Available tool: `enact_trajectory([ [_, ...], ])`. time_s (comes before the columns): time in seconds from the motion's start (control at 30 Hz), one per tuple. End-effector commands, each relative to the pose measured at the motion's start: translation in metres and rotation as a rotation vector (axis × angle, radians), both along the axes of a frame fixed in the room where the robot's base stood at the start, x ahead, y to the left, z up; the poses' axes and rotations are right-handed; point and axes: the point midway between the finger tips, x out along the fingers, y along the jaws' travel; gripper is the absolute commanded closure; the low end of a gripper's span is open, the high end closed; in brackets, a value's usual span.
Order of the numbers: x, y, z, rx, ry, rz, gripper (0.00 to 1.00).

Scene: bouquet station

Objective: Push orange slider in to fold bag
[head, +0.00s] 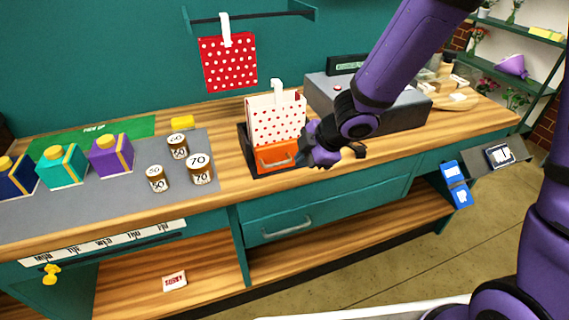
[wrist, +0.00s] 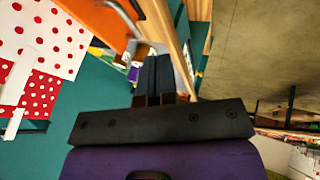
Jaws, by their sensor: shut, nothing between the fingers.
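The orange slider (head: 277,157) is the front of a dark holder on the counter, with a metal handle. A white bag with red dots (head: 275,120) stands upright in the holder behind it. My gripper (head: 330,160) is just right of the slider; its fingers are partly hidden by the wrist. In the wrist view my gripper (wrist: 155,75) is shut and empty. There the orange slider (wrist: 100,22) and its handle lie beyond the fingertips, and the white bag (wrist: 45,35) is at the upper left. I cannot tell whether the fingers touch the handle.
A red dotted bag (head: 230,62) hangs on a wall rack above. Several jars (head: 201,168) and gift boxes (head: 110,157) stand to the left on a grey mat. A grey machine (head: 400,108) stands behind my arm. A closed drawer (head: 320,212) is below the counter edge.

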Motion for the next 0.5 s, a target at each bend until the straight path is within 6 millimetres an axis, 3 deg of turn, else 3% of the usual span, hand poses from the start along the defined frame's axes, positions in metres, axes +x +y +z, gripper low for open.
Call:
enact_trajectory([
  [0.5, 0.016, 0.025, -0.046, -0.003, 0.002, 0.0, 1.0],
])
